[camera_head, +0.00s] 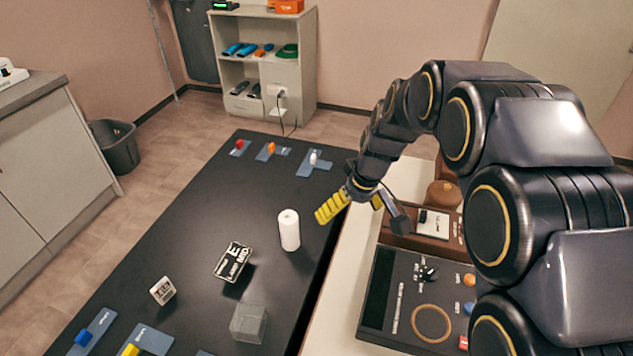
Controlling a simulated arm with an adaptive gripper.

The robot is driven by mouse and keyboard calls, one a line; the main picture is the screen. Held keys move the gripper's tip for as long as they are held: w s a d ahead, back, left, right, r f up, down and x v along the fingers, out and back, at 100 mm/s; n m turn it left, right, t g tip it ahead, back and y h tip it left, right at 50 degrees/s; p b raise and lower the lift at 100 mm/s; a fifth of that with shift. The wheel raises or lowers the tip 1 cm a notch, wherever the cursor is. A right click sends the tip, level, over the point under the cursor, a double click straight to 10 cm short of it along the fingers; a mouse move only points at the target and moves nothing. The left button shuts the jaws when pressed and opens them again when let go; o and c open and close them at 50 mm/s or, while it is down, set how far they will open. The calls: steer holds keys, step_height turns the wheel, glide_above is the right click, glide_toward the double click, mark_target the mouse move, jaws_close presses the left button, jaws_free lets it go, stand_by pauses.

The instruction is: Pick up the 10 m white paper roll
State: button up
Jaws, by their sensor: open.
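The white paper roll (289,231) stands upright on the black table (205,213), near the table's right edge. My gripper (335,205) has yellow ribbed fingers and is at the right of the roll, near its top level in the picture. It is open and does not hold the roll. One yellow finger shows clearly; the other is partly hidden by the dark wrist parts. A gap shows between the fingers and the roll.
A black-and-white box (233,262), a small white block (162,291) and a clear box (249,323) lie nearer on the table. Blue-grey plates with coloured pieces (313,163) sit at its far end and near left. A control console (420,300) stands at right.

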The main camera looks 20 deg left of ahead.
mark_target(289, 227)
steer(key=w+a+f+n, duration=0.1)
steer(key=w+a+f, duration=0.1)
steer(key=a+f, duration=0.2)
steer(key=w+a+f+n+y, duration=0.1)
steer(key=w+a+f, duration=0.1)
steer(key=a+f, duration=0.2)
steer(key=w+a+f+n+t, duration=0.1)
steer(key=w+a+f, duration=0.2)
steer(key=a+f, duration=0.1)
steer(key=shift+a+n, duration=0.4)
steer(key=shift+a, duration=0.2)
steer(key=x, duration=0.5)
steer(key=s+x, duration=0.1)
steer(key=x, duration=0.1)
steer(key=shift+w+a+f, duration=0.1)
steer(key=shift+a+f, duration=0.1)
steer(key=c, duration=1.2)
